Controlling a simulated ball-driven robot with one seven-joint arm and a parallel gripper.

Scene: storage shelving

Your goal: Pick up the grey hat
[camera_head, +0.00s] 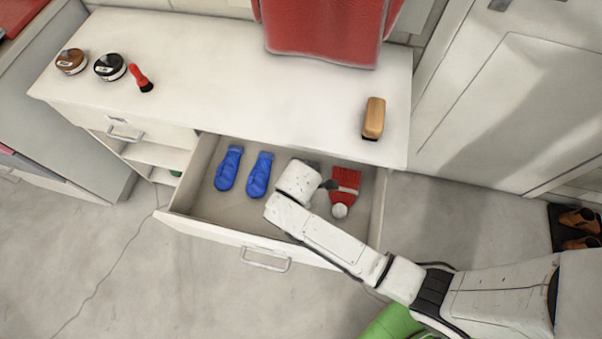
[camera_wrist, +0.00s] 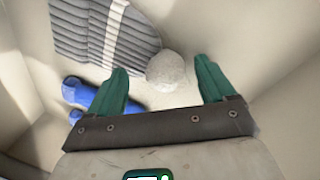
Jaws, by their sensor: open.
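The grey hat (camera_wrist: 85,35) lies in the open drawer, a ribbed knit with a paler band and a round grey pompom (camera_wrist: 166,72). In the wrist view its body is at the upper left. My gripper (camera_wrist: 160,68) is open, with its green fingers apart. The pompom appears between the fingertips; I cannot tell how far below them it is. In the head view my arm covers most or all of the grey hat, and the fingers are mostly hidden.
The open drawer (camera_head: 210,227) also holds blue mittens (camera_head: 229,168) to the left and a red hat (camera_head: 345,183) with a white pompom to the right. Its walls are close around my gripper. A brush (camera_head: 374,118) and shoe polish tins (camera_head: 110,67) lie on the cabinet top.

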